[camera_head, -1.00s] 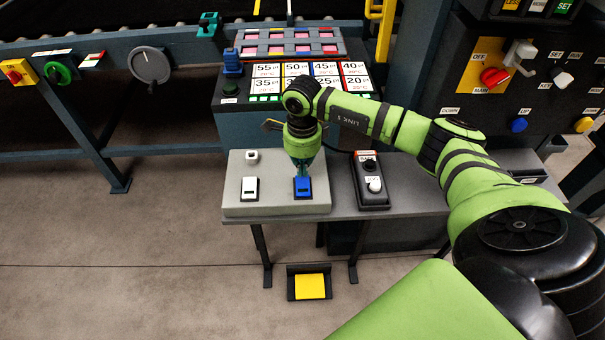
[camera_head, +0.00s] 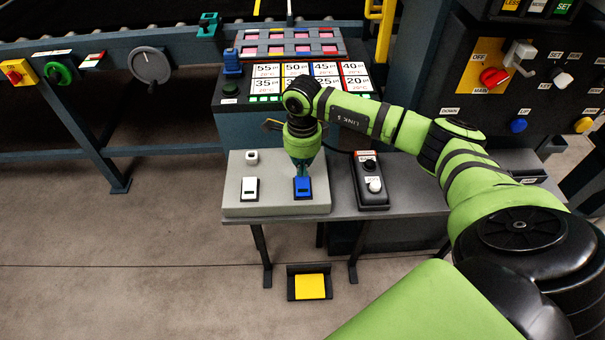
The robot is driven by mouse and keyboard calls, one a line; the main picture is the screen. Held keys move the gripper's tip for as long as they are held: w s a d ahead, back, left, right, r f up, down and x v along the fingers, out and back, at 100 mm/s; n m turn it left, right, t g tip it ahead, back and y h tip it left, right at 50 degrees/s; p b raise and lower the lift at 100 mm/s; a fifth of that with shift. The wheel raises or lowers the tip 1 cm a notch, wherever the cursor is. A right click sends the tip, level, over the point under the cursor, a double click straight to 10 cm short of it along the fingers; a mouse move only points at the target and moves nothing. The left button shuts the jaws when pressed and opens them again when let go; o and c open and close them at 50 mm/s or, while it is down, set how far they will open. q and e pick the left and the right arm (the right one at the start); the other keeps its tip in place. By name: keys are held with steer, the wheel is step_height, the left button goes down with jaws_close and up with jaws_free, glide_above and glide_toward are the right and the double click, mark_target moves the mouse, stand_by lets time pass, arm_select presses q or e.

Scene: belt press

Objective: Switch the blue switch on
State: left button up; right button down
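The blue switch (camera_head: 303,188) sits in a dark frame at the right part of a light grey box (camera_head: 275,209) on the small table. My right gripper (camera_head: 302,172) points straight down with its tip at the far edge of the blue switch. It looks to touch the switch or hover just over it; I cannot tell which. The fingers are small and partly hidden by the green wrist, so whether they are open or shut is unclear. The switch's on or off position cannot be read. My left gripper is not in view.
A white switch (camera_head: 249,189) and a small white knob (camera_head: 252,157) share the grey box. A black control box (camera_head: 370,183) stands to its right. A label panel (camera_head: 312,78) rises behind. A yellow pedal (camera_head: 310,287) is on the floor.

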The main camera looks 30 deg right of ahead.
mark_target(302, 179)
steer(key=shift+f+b, duration=1.15)
steer(key=shift+f, duration=0.15)
stand_by(0.6)
steer(key=shift+r, duration=0.1)
steer(key=shift+r+p, duration=2.15)
steer(key=shift+r, duration=1.4)
steer(key=shift+f, duration=0.1)
